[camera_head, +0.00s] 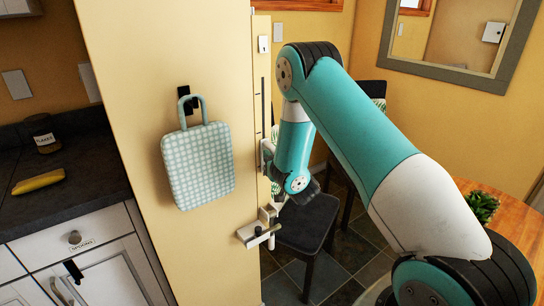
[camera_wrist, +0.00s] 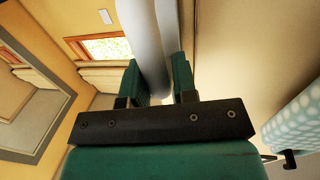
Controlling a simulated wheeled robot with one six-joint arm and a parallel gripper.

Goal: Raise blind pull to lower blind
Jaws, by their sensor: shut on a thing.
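My gripper (camera_wrist: 160,75) shows in the wrist view with its two green fingers shut on a smooth pale grey, bar-like piece, which I take for the blind pull (camera_wrist: 152,40). The piece runs up out of the top of that view. In the head view my gripper (camera_head: 268,158) is at the narrow edge of the yellow wall, below a dark vertical slot (camera_head: 263,100). The pull is too small there to make out clearly. A wood-framed window (camera_wrist: 106,47) shows bright in the wrist view; I cannot tell how far its blind hangs.
A checked pale green bag-like thing (camera_head: 198,165) hangs on the wall to the left. A small pale ledge (camera_head: 249,235) juts out below my gripper. A dark chair (camera_head: 307,222) and a wooden table (camera_head: 510,215) stand to the right. A kitchen counter (camera_head: 85,185) is at left.

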